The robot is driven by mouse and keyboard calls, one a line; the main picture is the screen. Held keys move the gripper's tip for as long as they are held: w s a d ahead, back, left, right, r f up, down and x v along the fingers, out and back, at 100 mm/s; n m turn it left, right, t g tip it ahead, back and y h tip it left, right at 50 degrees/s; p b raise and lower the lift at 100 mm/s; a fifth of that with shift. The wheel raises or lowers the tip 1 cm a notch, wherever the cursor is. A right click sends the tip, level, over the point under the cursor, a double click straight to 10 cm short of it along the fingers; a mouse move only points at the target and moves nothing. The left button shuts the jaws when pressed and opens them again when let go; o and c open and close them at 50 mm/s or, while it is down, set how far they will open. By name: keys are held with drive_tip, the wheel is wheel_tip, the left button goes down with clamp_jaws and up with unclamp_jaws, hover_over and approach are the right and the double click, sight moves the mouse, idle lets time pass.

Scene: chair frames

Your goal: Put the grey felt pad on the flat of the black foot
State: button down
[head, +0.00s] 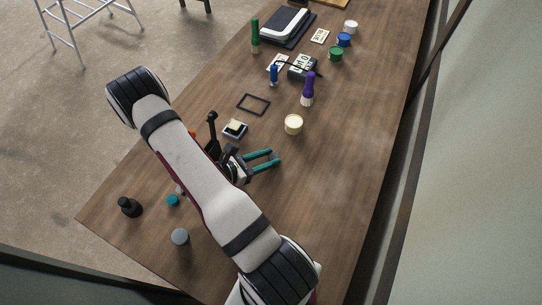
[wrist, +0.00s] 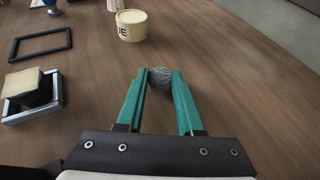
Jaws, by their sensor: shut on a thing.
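My gripper (wrist: 160,76) has its two teal fingers shut on a small grey, rough round piece (wrist: 161,79), which looks like the grey felt pad.
A cream tub (wrist: 131,27) stands ahead of the fingers, and an empty black frame (head: 253,104) lies beyond the tray. A purple bottle (head: 308,90) stands farther back. A black bottle-like thing (head: 130,207) and a grey round thing (head: 180,236) are at the near left. The table's right side is clear.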

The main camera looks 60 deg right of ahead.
wheel_tip(320, 180, up, 10)
drive_tip(key=f, duration=0.1)
drive_tip(key=s+a+m+g+y, duration=0.7)
drive_tip(key=s+a+m+y, duration=0.3)
drive_tip(key=s+m+y, duration=0.3)
drive_tip(key=w+a+m+t+y, duration=0.6)
drive_tip(key=a+m+t+y, duration=0.4)
drive_tip(key=a+m+y, duration=0.4)
drive_tip(key=w+d+r+m+t+h, duration=0.2)
drive_tip(key=w+d+m+t+h, duration=0.4)
drive_tip(key=w+d+m+t, duration=0.6)
drive_tip(key=s+d+r+m+t+h, duration=0.2)
drive_tip(key=d+m+h, duration=0.5)
drive_tip(key=d, duration=0.2)
drive_tip(key=s+d+r+m+t+h, duration=0.1)
drive_tip(key=s+d+m+t+h, duration=0.15)
drive_tip(key=d+m+h, duration=0.55)
drive_tip(key=n, duration=0.1)
hover_over(235, 128)
drive_tip(key=s, duration=0.2)
drive_tip(key=shift+g+y, duration=0.4)
drive_tip(key=shift+g, duration=0.05)
drive_tip(key=f, duration=0.6)
drive_tip(key=shift+w+d+f, duration=0.1)
drive_tip(key=shift+w+f, duration=0.15)
drive_tip(key=shift+f, duration=0.1)
wheel_tip(235, 128, down, 4)
drive_tip(key=shift+w+f, duration=0.1)
drive_tip(key=shift+w, duration=0.05)
drive_tip(key=shift+f, duration=0.1)
